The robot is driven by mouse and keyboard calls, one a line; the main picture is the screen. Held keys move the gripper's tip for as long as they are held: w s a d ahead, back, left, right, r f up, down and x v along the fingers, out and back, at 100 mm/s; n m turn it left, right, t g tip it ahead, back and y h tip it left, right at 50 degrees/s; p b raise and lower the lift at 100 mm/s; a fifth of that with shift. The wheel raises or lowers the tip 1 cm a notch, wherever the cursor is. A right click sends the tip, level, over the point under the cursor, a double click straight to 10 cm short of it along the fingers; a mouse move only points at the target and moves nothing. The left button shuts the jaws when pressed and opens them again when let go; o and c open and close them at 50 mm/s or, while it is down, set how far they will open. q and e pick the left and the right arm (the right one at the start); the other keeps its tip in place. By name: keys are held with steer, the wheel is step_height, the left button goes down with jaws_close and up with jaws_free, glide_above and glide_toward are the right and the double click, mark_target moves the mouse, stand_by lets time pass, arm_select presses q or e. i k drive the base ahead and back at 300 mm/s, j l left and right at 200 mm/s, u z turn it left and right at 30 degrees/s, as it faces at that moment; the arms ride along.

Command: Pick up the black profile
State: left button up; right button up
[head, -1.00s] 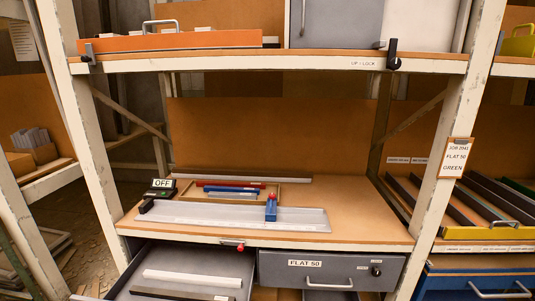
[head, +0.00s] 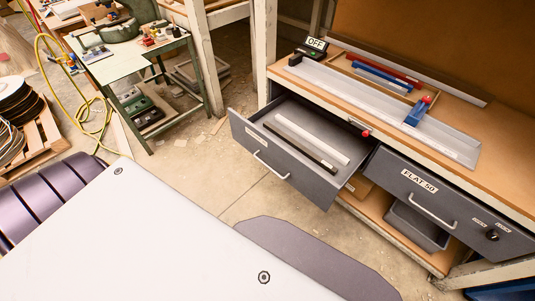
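The black profile (head: 300,148), a thin dark bar, lies in the open grey drawer (head: 262,151) in the head view. It lies beside a white profile (head: 312,138), on the side nearer the drawer front. The two bars run roughly parallel, with a small gap between them. Neither gripper shows in the head view; only large white and purple-grey parts of my own body fill the lower left.
Above the drawer, a bench top holds a grey measuring rail with a blue stop (head: 417,112) and a tray with red and blue bars. The closed FLAT 50 drawer (head: 430,195) is at right. A green work table (head: 118,62) stands at upper left. Floor is open between.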

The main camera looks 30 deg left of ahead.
mark_target(325, 165)
steer(key=u, duration=0.9)
steer(key=i+z, duration=0.15)
steer(key=i, duration=0.25)
steer(key=i+j+z, duration=0.15)
steer(key=i, duration=0.25)
